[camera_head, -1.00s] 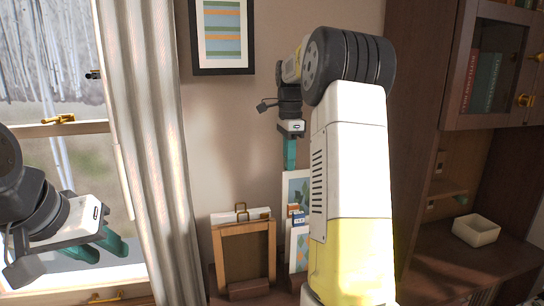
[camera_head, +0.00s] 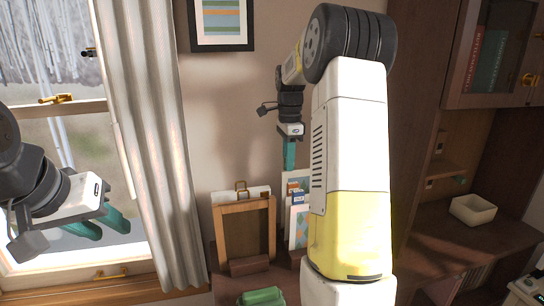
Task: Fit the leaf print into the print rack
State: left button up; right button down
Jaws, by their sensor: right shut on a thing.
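My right gripper (camera_head: 290,165) points down, with its teal fingers shut on the top edge of a pale blue print, which I take as the leaf print (camera_head: 290,178). The print stands upright behind other prints (camera_head: 298,222) at the back wall, and its lower part is hidden by them. The print rack (camera_head: 296,257) seems to be the dark wooden piece at their foot, largely covered by my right arm. I cannot tell whether the held print touches it. My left gripper (camera_head: 104,228) is at the left, before the window, with its fingers apart and empty.
A green object (camera_head: 262,297) lies at the bottom edge. A curtain (camera_head: 160,150) hangs at left.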

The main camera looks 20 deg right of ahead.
aim_at(288, 178)
jog(key=shift+f, duration=0.2)
dwell(0.5)
jog(key=shift+f, duration=2.9)
dwell(0.3)
jog(key=c, duration=1.3)
grip_release()
jog(key=shift+c, duration=0.2)
jog(key=shift+r, duration=3)
